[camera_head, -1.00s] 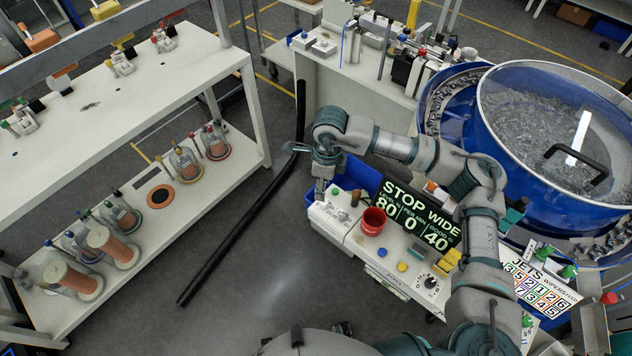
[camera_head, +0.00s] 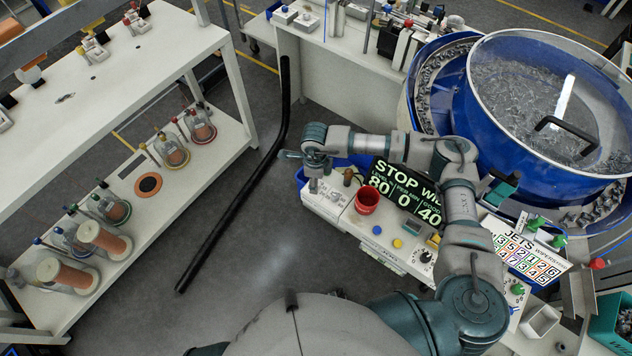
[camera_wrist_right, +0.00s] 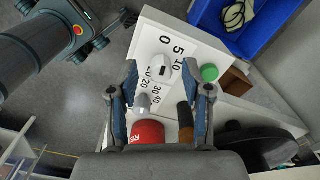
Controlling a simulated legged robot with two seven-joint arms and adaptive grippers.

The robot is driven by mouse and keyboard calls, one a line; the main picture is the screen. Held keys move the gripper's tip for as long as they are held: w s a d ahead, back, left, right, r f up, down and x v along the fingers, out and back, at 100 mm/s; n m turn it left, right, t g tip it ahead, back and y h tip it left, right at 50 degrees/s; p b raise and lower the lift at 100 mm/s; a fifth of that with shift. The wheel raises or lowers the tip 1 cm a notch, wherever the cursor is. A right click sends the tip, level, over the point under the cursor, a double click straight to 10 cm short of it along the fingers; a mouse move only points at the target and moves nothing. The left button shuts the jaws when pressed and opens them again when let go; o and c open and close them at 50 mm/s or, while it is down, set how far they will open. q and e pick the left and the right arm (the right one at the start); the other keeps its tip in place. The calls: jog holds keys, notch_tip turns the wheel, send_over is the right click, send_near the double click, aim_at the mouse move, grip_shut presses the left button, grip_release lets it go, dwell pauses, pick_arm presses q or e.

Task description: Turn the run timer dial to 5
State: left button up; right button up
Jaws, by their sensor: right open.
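The run timer dial is a white knob (camera_wrist_right: 162,66) on a white panel (camera_wrist_right: 175,28), shown in the right wrist view. Black numbers 0, 5, 10, 20, 30 and 40 stand around it. A dark mark shows on the knob, but I cannot tell which number it indicates. My right gripper (camera_wrist_right: 161,78) is open, its two fingers on either side of the knob in the picture; contact is not visible. In the head view my right gripper (camera_head: 314,168) hangs over the left end of the white console (camera_head: 345,218), hiding the dial. My left gripper is not in view.
A green button (camera_wrist_right: 209,73), a red cup (camera_wrist_right: 147,132) and a brown handle (camera_wrist_right: 185,117) are close to the fingers. A blue bin (camera_wrist_right: 262,20) lies behind the panel. A black sign (camera_head: 405,193) and a blue bowl feeder (camera_head: 490,130) stand to the right.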

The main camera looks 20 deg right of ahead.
jog(key=shift+a+f, duration=0.1)
jog(key=shift+f, duration=0.75)
jog(key=shift+w+f, duration=0.1)
jog(key=shift+f, duration=0.15)
jog(key=shift+d, duration=0.35)
jog(key=shift+c, duration=0.2)
grip_shut()
jog(key=shift+a+r, duration=0.1)
jog(key=shift+a, duration=0.05)
